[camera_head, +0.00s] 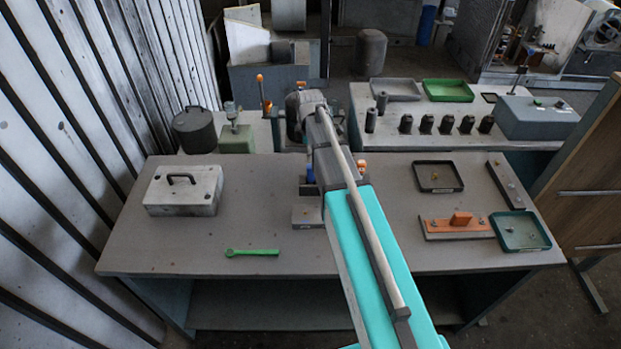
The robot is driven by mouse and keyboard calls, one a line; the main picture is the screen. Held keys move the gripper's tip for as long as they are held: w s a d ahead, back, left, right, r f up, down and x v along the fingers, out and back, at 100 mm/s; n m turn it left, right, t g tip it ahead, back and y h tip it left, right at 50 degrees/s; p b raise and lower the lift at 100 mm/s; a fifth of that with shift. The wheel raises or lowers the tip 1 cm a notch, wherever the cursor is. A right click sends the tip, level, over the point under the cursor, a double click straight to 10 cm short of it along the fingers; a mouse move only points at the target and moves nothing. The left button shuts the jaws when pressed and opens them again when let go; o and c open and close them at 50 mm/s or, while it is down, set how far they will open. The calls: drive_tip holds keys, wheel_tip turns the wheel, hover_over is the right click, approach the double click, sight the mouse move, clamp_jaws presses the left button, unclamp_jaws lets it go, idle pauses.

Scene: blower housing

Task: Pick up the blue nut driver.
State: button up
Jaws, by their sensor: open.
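A blue handle (311,173), which looks like the blue nut driver, stands upright at the back middle of the workbench (270,225). It is just left of my arm, over a dark holder whose form is partly hidden. Only a small part of the blue shows, so its shaft cannot be made out. My gripper (297,126) is at the far end of my arm, above and behind the blue handle in the picture. It is open, with its fingers mostly hidden by my arm. I see nothing held.
An orange-topped piece (361,166) stands right of my arm. A grey block (306,215) lies in front of the blue handle. A white case (184,190) and green wrench (252,252) lie left; trays (521,247) and an orange-topped fixture (456,233) sit right. The front middle is clear.

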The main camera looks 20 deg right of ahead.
sight(310, 165)
drive_tip(key=shift+f+b, duration=2.55)
drive_tip(key=shift+f, duration=0.35)
drive_tip(key=shift+f, duration=0.15)
drive_tip(key=f+b, duration=0.2)
drive_tip(key=b, duration=0.1)
drive_tip(key=shift+s+d+f, duration=0.1)
drive_tip(key=shift+d+f, duration=0.15)
drive_tip(key=shift+f, duration=0.15)
drive_tip(key=shift+f+b, duration=1.1)
drive_tip(key=shift+b, duration=0.05)
clamp_jaws()
